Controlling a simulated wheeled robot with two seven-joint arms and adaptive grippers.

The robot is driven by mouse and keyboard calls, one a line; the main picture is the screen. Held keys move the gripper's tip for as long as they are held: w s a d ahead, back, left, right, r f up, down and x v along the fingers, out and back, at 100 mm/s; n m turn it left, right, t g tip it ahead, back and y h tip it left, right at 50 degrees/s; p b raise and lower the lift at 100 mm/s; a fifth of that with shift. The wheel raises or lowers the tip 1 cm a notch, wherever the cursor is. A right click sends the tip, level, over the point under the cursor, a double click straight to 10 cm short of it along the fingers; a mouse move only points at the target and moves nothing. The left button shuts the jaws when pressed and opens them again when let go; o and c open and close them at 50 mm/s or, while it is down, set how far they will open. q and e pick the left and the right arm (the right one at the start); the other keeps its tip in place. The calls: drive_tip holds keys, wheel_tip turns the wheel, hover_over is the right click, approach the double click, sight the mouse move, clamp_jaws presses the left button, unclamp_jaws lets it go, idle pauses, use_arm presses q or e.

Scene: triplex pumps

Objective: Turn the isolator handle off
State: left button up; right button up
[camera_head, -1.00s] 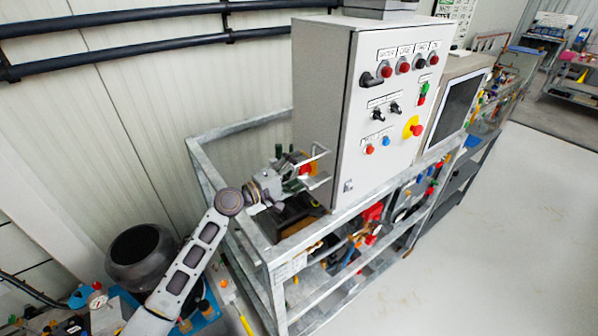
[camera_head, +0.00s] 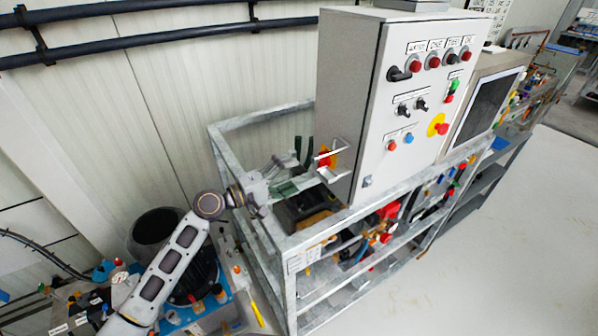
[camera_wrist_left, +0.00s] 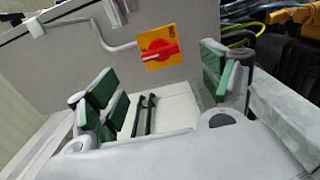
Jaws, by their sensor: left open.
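The isolator handle (camera_head: 325,160) is a red rotary knob on a yellow plate, on the grey cabinet's left side. In the left wrist view the red handle (camera_wrist_left: 160,51) lies roughly level across its yellow plate. My left gripper (camera_head: 297,169) is beside that cabinet side, its fingers pointing toward the handle. In the left wrist view the gripper (camera_wrist_left: 160,88) is open and empty, with green pads spread left and right. The handle shows beyond and between the pads, with a gap before it. My right gripper is not in view.
A bent grey rod (camera_wrist_left: 105,42) runs beside the isolator plate. Open floor (camera_head: 500,250) lies to the right.

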use_arm(q)
drive_tip(key=shift+v, duration=1.15)
